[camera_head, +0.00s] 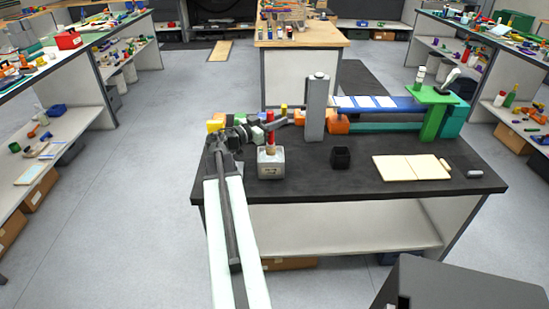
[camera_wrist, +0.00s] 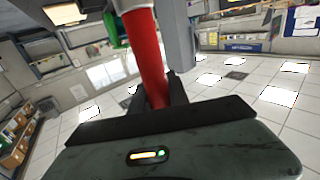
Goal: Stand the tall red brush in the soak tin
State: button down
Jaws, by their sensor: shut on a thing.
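The tall red brush (camera_head: 270,135) is upright at the left part of the dark bench. Its brownish lower end is at the mouth of the soak tin (camera_head: 271,166), a pale square tin with a label. I cannot tell how far it reaches inside. My gripper (camera_head: 267,127) is beside the brush, above the tin. The wrist view shows the red handle (camera_wrist: 145,50) between my dark jaws (camera_wrist: 160,92), which are shut on it. The tin does not show in the wrist view.
A grey post (camera_head: 316,108) stands right of the tin. A small black cup (camera_head: 341,158) and a pale board (camera_head: 411,167) lie farther right on the bench (camera_head: 310,180). A blue and green rig (camera_head: 385,105) runs along the back. Bare bench separates tin and cup.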

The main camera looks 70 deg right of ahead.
notch_tip(320, 180, down, 8)
jog(key=b, duration=0.7)
jog(key=shift+s+f, duration=0.15)
jog(key=shift+f, duration=0.05)
jog(key=c, duration=1.3)
grip_release()
jog(key=shift+o, duration=0.2)
jog(key=v, duration=1.2)
jog(key=shift+a+r, duration=0.1)
